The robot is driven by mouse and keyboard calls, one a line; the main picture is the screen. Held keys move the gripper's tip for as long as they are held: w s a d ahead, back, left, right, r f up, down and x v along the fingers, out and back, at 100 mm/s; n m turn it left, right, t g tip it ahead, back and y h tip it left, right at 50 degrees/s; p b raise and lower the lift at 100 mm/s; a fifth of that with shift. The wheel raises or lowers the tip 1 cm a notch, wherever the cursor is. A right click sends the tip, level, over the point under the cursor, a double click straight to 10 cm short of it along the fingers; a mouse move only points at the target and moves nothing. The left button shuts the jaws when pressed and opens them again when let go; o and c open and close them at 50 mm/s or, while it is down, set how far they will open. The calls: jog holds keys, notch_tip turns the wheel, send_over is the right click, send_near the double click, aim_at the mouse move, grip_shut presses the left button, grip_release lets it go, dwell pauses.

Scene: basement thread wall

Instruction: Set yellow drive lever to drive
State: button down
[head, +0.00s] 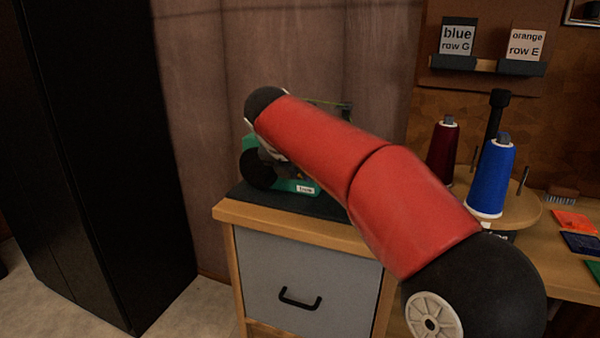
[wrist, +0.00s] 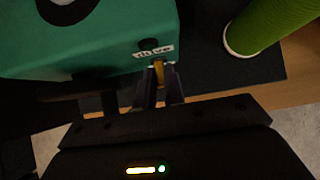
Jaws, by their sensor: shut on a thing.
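In the wrist view, the yellow drive lever (wrist: 159,72) sticks out low on the front of a green machine (wrist: 100,35), just below a white label (wrist: 153,51) that reads "drive". My gripper (wrist: 160,88) is shut on the lever, with one dark finger on each side of it. Only the lever's upper part shows between the fingers. In the head view, the green machine (head: 296,184) stands on a dark mat (head: 280,203) on the cabinet top. My red arm covers much of it and hides the lever and my gripper.
A green thread cone (wrist: 268,22) stands to the right of the machine in the wrist view. A dark red cone (head: 441,154) and a blue cone (head: 492,180) stand on a round wooden stand (head: 525,212) right of my arm. A tall black cabinet (head: 110,150) stands at left.

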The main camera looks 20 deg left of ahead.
jog(key=c, duration=1.5)
grip_release()
jog(key=v, duration=0.7)
jog(key=shift+s+a+r, duration=0.1)
jog(key=shift+s+r, duration=0.15)
jog(key=shift+r, duration=0.1)
